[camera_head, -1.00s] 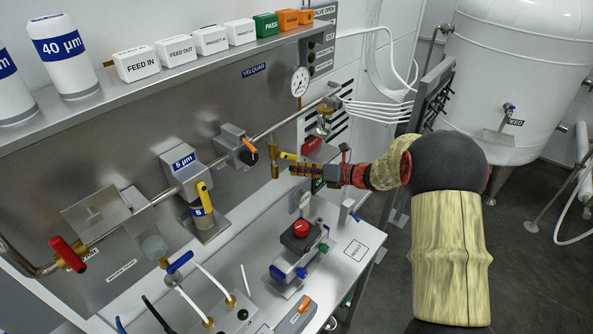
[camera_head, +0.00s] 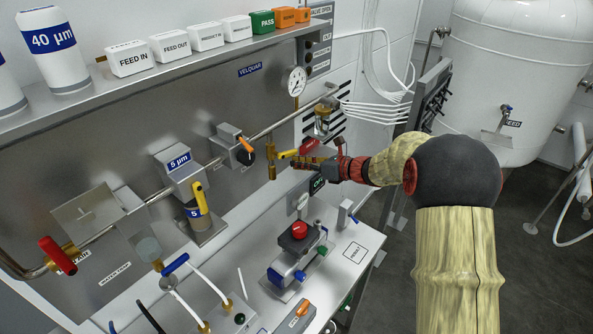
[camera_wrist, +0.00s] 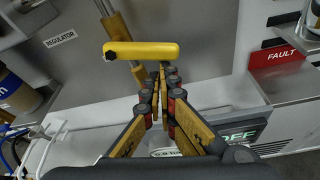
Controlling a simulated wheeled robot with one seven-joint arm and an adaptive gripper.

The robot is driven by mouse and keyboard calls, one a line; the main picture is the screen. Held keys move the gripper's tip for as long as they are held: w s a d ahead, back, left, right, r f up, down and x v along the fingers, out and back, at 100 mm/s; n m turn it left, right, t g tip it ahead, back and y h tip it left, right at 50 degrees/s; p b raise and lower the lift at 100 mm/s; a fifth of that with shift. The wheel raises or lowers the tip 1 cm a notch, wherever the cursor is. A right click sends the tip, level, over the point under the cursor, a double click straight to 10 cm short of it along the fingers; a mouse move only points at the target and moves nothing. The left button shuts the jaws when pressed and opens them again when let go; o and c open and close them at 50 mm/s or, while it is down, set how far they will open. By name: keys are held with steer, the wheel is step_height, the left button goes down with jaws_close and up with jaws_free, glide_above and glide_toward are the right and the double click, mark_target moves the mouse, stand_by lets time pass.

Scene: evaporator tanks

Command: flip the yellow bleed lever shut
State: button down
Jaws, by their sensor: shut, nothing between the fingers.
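A short yellow lever (camera_head: 288,154) sits on a slim brass valve (camera_head: 271,163) below the pipe. In the wrist view the lever (camera_wrist: 142,50) lies roughly level across the picture, its pivot bolt at the left end by the brass stem (camera_wrist: 117,27). My gripper (camera_head: 296,163) is shut and empty, just right of the brass valve and close to the lever. In the wrist view the fingertips (camera_wrist: 160,72) meet just below the lever's right half. I cannot tell whether they touch it.
Another yellow lever (camera_head: 200,198) stands in front of the 5 µm filter, away from my gripper. The pipe and pressure gauge (camera_head: 297,80) are above. A red-button device (camera_head: 299,231) stands on the bench below. A red FAULT label (camera_wrist: 281,54) is behind right.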

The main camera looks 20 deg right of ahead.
steer(key=shift+w+d+r+n+h, duration=0.3)
steer(key=shift+d+r+n, duration=0.1)
steer(key=shift+r+n, duration=0.3)
steer(key=shift+r, duration=0.1)
